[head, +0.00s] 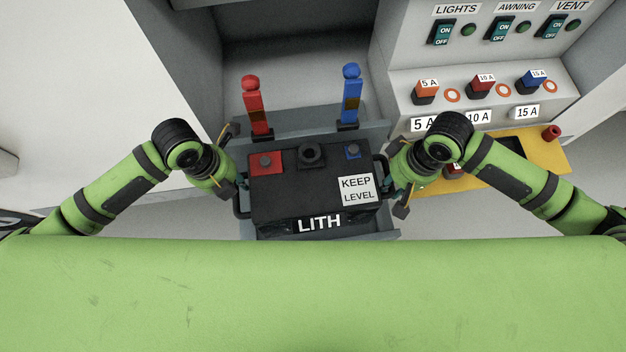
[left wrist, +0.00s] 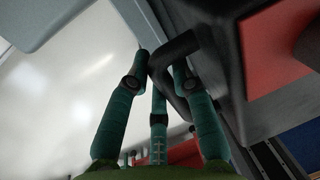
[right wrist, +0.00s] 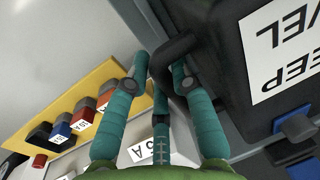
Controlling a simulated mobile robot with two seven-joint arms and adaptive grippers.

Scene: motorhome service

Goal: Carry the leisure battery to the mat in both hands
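The leisure battery (head: 310,185) is a black box with "LITH" on its front and a "KEEP LEVEL" label on top. It sits level in a grey tray (head: 392,236) at the middle of the head view. My left gripper (head: 238,187) is at its left side, its fingers closed around the black left handle (left wrist: 178,50). My right gripper (head: 388,187) is at its right side, its fingers closed around the right handle (right wrist: 176,50). The mat cannot be made out.
A red lug (head: 253,100) and a blue lug (head: 351,92) stand upright behind the battery. A switch panel (head: 480,70) with fuses rises at the right, above a yellow board (head: 545,150). A white wall panel (head: 90,90) is at the left.

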